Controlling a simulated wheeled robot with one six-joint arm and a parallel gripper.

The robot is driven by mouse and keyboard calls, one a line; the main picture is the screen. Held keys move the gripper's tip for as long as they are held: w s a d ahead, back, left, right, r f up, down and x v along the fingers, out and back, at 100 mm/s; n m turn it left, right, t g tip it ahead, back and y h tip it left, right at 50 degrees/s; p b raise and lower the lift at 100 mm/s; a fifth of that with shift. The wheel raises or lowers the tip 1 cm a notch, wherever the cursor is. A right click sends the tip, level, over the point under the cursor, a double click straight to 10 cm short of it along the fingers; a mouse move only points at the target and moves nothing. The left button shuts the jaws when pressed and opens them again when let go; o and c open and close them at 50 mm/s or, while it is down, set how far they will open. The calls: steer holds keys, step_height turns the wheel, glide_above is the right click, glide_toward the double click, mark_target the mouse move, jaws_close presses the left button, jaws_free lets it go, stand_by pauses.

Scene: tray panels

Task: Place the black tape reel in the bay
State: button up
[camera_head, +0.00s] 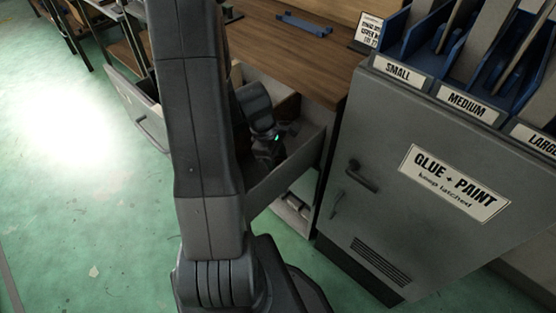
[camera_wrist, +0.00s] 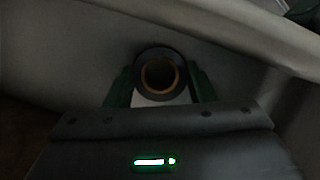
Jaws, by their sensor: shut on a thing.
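The black tape reel (camera_wrist: 137,75), a dark ring with a tan inner core, sits between the two green fingers of my gripper (camera_wrist: 161,82) in the wrist view. The gripper is shut on it. In the head view my gripper (camera_head: 267,158) points down inside an open drawer (camera_head: 288,167) under the wooden worktop. The reel cannot be made out there. My arm hides the middle of the drawer. A pale inner divider shows behind the gripper, but I cannot tell which compartment the reel is over, or whether it touches the drawer floor.
A grey cabinet (camera_head: 385,215) labelled "GLUE + PAINT" stands close right of the drawer, its door handle sticking out. Blue racks (camera_head: 420,45) with panels stand on top. A blue tool (camera_head: 304,24) lies on the wooden worktop (camera_head: 285,50).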

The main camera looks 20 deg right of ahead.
steer(key=o, duration=1)
steer(key=shift+f, duration=0.1)
steer(key=shift+c, duration=0.2)
steer(key=p+v, duration=0.3)
steer(key=v, duration=0.9)
steer(key=shift+r, duration=0.2)
